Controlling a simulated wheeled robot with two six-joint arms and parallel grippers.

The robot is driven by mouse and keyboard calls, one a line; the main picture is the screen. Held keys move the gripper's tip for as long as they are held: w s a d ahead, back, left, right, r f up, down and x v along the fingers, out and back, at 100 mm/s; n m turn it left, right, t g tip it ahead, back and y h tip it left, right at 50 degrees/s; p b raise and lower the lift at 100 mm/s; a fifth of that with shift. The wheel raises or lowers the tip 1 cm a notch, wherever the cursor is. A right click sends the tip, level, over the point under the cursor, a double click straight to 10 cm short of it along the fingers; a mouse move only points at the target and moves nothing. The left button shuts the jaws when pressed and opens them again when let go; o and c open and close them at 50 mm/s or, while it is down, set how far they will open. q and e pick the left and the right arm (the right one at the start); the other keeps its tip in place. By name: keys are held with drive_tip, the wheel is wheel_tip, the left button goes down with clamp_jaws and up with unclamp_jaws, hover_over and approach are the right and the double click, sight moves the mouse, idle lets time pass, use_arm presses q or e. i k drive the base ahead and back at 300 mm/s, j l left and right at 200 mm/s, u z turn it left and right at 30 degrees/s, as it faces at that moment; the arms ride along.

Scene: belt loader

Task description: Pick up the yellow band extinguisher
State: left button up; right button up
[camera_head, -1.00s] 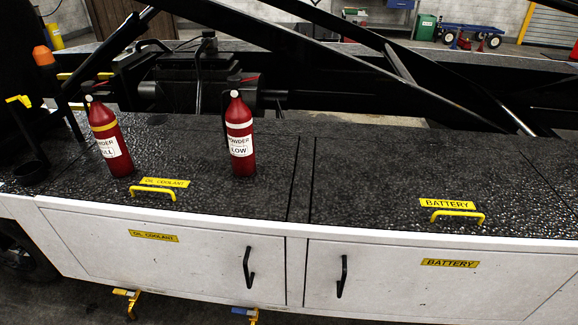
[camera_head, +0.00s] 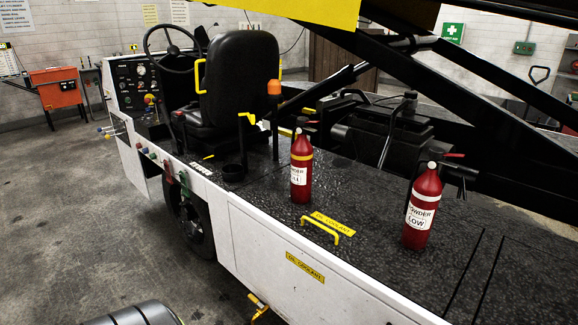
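The yellow band extinguisher (camera_head: 301,176) is a red cylinder with a yellow band near its top and a white label. It stands upright on the loader's dark speckled deck (camera_head: 290,265), near the middle of the view. A second red extinguisher (camera_head: 422,212), with a white band and a label reading LOW, stands upright to its right and closer to me. Neither of my grippers is in view.
A yellow handle (camera_head: 320,229) lies on the deck in front of the extinguishers. Black lift beams (camera_head: 470,65) cross behind. Open floor (camera_head: 60,230) lies at left.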

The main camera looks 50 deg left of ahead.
sight(302, 151)
drive_tip(key=u, duration=1.5)
drive_tip(key=i+j, duration=0.7)
